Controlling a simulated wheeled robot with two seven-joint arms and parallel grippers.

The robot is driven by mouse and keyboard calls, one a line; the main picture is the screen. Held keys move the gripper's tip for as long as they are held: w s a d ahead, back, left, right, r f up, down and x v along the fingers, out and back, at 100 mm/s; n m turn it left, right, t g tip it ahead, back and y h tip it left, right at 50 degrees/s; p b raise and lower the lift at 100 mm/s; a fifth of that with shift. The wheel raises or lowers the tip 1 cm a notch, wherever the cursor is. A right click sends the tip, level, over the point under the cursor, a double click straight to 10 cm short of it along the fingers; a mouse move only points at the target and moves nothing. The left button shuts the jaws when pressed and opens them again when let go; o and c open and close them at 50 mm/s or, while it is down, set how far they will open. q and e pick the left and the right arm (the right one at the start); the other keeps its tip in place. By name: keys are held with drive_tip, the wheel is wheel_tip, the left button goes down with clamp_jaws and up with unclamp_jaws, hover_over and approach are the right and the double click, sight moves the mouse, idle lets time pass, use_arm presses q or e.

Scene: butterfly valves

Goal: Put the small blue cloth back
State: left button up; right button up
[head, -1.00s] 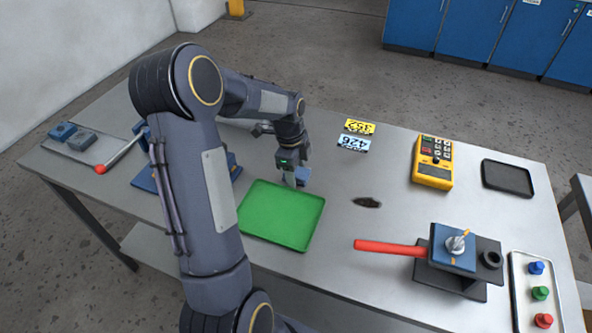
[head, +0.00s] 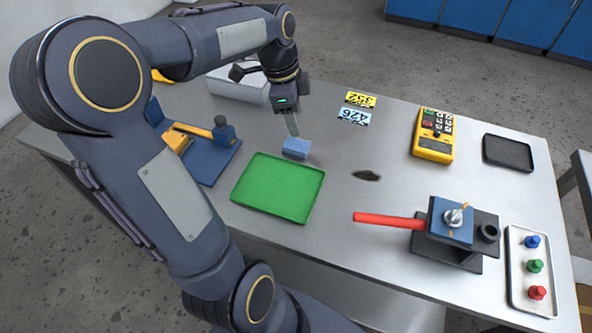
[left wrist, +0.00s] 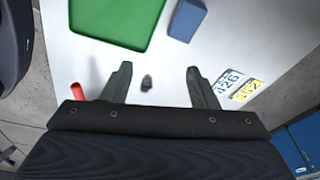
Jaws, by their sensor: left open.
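The small blue cloth (head: 296,148) looks like a folded block. It lies on the grey table just beyond the far edge of the green tray (head: 277,188), outside it. The left wrist view also shows the cloth (left wrist: 187,20) beside the tray (left wrist: 117,18). My left gripper (head: 293,124) is above the cloth in the head view, with its fingers pointing down. In the left wrist view its fingers (left wrist: 157,72) are spread apart with nothing between them, and the cloth is beyond the right fingertip. My right gripper is not in view.
A red-handled valve (head: 450,222), a yellow meter (head: 432,135), a black tray (head: 508,152) and number plates (head: 354,116) stand to the right. A blue valve fixture (head: 212,158) stands left.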

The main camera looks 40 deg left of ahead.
use_arm(q)
drive_tip(key=s+d+f+n+t+h, duration=0.2)
drive_tip(key=s+d+n+t, duration=0.2)
drive_tip(key=s+d+n, duration=0.9)
drive_tip(key=s+d, duration=0.1)
drive_tip(key=s, duration=0.2)
drive_tip(key=shift+s, duration=0.35)
